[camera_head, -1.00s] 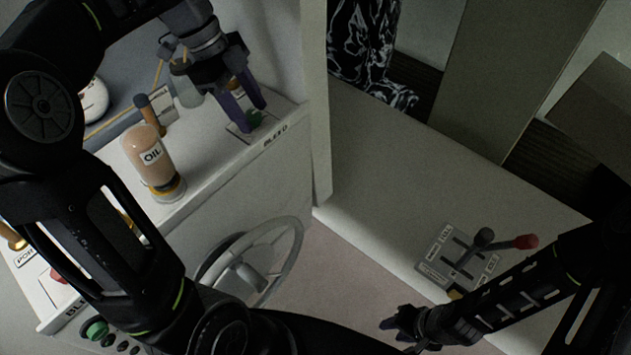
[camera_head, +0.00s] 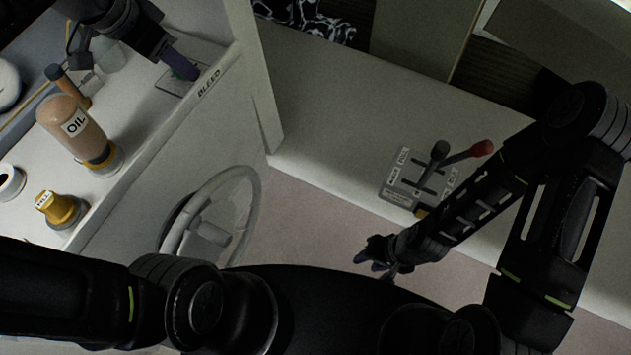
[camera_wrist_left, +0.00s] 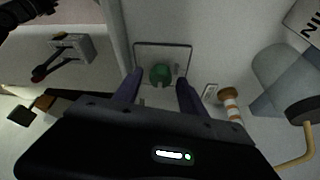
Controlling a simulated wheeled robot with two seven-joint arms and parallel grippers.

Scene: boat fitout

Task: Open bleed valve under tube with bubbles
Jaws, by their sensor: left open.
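A round green bleed valve (camera_wrist_left: 160,74) sits on a framed plate (camera_wrist_left: 183,55) in the left wrist view. In the head view the word BLEED (camera_head: 209,83) is on the white console's edge beside it, and the valve is mostly hidden by my gripper. My left gripper (camera_head: 182,66) is over that plate. In the left wrist view its open purple fingers (camera_wrist_left: 158,92) point at the valve, one on each side, with nothing held. I cannot tell if they touch it. My right gripper (camera_head: 376,262) hangs over the floor, apart from the console. No tube with bubbles can be made out.
An OIL bottle (camera_head: 72,128) and a yellow-capped filler (camera_head: 60,208) stand on the console. A steering wheel (camera_head: 212,220) projects from its front. A lever panel (camera_head: 420,182) with a dark and a red-knobbed lever is near my right arm. A white wall post (camera_head: 255,70) stands right of the valve.

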